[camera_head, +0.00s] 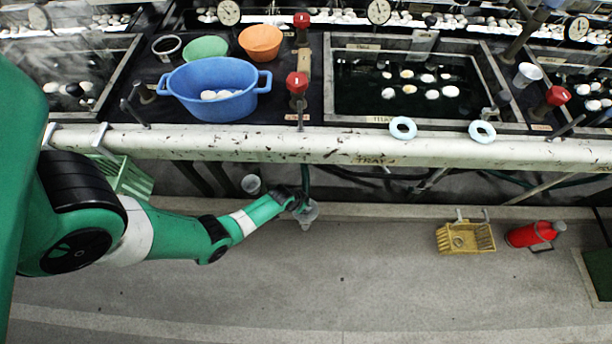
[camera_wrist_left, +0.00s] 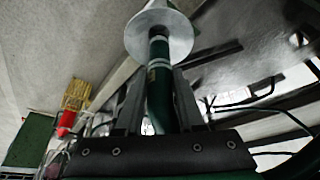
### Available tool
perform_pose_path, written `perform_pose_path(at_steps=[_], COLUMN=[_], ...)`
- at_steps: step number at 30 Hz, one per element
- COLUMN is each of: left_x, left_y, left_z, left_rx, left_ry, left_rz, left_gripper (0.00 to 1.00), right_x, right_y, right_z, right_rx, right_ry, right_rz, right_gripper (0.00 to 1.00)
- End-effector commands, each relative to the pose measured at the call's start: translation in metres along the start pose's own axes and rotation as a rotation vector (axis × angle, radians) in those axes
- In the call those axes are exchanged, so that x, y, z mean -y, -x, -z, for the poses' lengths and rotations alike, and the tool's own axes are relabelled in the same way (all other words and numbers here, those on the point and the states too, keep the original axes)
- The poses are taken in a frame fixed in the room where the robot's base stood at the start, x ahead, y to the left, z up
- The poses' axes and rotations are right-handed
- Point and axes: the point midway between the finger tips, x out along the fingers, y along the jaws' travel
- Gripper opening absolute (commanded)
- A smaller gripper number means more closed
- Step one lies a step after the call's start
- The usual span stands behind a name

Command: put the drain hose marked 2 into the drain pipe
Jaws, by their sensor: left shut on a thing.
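My left gripper (camera_head: 300,201) is low beneath the front rail, and its fingers also show in the left wrist view (camera_wrist_left: 159,78). It is shut on a dark green drain hose (camera_wrist_left: 159,110) with pale bands near its end; the hose also hangs from under the rail in the head view (camera_head: 305,178). No number 2 is readable on it. A pale grey, funnel-like drain pipe mouth (camera_head: 309,217) is right at the fingertips, and it shows as a round flange at the hose end in the wrist view (camera_wrist_left: 160,28). I cannot tell whether the hose end is inside it. My right gripper is not in view.
The long pale rail (camera_head: 250,143) runs above the gripper. A grey cup (camera_head: 251,184) and a green crate (camera_head: 127,177) are to the left. The floor in front is clear.

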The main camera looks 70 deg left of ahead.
Motion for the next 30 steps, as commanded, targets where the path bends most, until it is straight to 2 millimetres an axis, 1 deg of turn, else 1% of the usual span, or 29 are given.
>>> perform_pose_path(at_steps=[1,6,8,12,13,20,28,29,30], left_x=[0.000,0.000,0.000,0.001,0.001,0.001,0.001,0.001,0.001], left_y=[-0.015,-0.018,-0.026,-0.051,-0.054,-0.051,-0.059,-0.057,-0.057], left_z=[-0.005,-0.006,-0.010,-0.021,-0.021,-0.020,-0.023,-0.023,-0.023], left_rx=[-0.002,-0.002,-0.002,-0.001,-0.002,-0.003,-0.002,-0.001,-0.001], left_ry=[0.000,0.000,0.000,0.000,0.000,0.000,0.000,0.000,0.000], left_rz=[0.000,0.000,0.000,0.000,0.000,0.000,0.000,0.000,0.000], left_gripper=[0.00,0.00,0.00,0.00,0.00,0.00,0.00,0.43,0.50], right_x=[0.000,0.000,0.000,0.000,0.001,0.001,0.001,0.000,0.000], right_y=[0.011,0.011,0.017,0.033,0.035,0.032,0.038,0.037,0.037], right_z=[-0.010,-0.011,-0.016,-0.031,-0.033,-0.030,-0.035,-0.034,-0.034], right_rx=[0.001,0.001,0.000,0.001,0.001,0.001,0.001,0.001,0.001], right_ry=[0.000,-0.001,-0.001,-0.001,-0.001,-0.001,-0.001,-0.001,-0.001], right_rz=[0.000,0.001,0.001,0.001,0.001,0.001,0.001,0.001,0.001], right_gripper=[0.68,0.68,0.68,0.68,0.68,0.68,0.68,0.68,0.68])
